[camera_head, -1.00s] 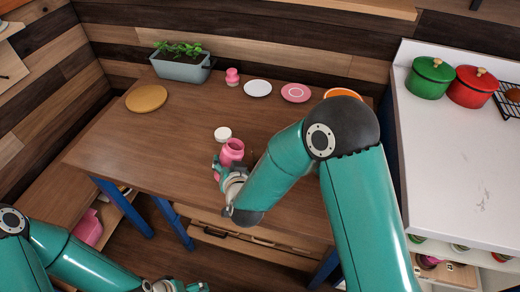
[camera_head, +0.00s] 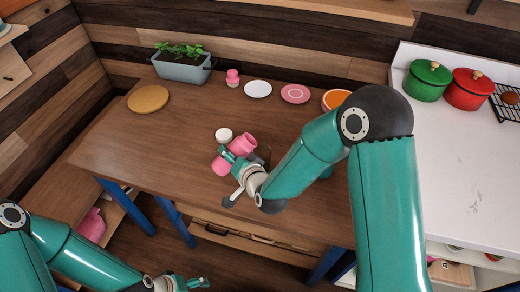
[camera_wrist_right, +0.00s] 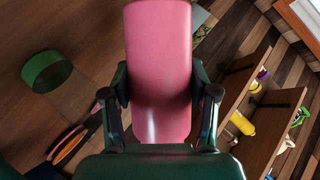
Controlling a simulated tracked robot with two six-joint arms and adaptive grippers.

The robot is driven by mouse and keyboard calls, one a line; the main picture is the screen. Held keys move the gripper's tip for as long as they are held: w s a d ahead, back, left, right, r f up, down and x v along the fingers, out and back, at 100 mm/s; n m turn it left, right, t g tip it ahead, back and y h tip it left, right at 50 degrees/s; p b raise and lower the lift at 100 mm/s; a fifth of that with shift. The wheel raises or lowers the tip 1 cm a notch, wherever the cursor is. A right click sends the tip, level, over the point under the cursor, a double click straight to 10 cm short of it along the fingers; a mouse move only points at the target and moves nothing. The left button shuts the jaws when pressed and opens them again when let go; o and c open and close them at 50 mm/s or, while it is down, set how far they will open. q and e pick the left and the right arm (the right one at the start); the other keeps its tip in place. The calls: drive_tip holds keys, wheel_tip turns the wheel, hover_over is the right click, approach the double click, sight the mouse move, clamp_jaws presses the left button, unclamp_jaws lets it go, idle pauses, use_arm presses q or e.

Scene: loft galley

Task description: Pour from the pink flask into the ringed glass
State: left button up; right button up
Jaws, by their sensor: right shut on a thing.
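The pink flask (camera_head: 222,167) is held over the table, tipped well over with its mouth toward the upper right in the head view. My right gripper (camera_head: 240,155) is shut around its middle. In the right wrist view the flask (camera_wrist_right: 160,60) fills the centre between the fingers of my right gripper (camera_wrist_right: 160,92). I cannot make the glass out clearly in the head view. My left gripper (camera_head: 190,284) is low at the bottom edge, away from the table; its jaw opening is unclear.
A white-topped round item (camera_head: 224,135) stands close behind the flask. A round board (camera_head: 148,99) lies left. The table's left part is clear.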

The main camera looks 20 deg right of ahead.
sight(242, 150)
drive_tip(key=shift+a+f+m+y, duration=0.15)
drive_tip(key=shift+m+y, duration=0.25)
idle(0.4)
drive_tip(key=shift+a+r+m+t+y+p, duration=0.15)
drive_tip(key=shift+r+m+y+p, duration=0.2)
drive_tip(key=shift+r+m+p, duration=0.4)
drive_tip(key=shift+r+m+t+y+p, duration=0.15)
drive_tip(key=shift+r+m+y+p, duration=0.25)
drive_tip(key=shift+p, duration=0.5)
idle(0.6)
drive_tip(key=shift+r+m+b, duration=0.1)
drive_tip(key=shift+m+b, duration=0.15)
drive_tip(key=shift+b, duration=0.1)
drive_tip(key=shift+d+r+m+y+b, duration=0.4)
drive_tip(key=shift+r+y+b, duration=0.05)
drive_tip(key=shift+b, duration=0.25)
drive_tip(key=shift+d+f+m+t+b, duration=0.25)
drive_tip(key=shift+m+b, duration=0.45)
drive_tip(key=shift+b, duration=0.9)
drive_tip(key=shift+d+r+m+t+y+b, duration=0.25)
drive_tip(key=shift+r+m+t+y+b, duration=0.2)
drive_tip(key=shift+r+m+y+b, duration=0.65)
idle(1.2)
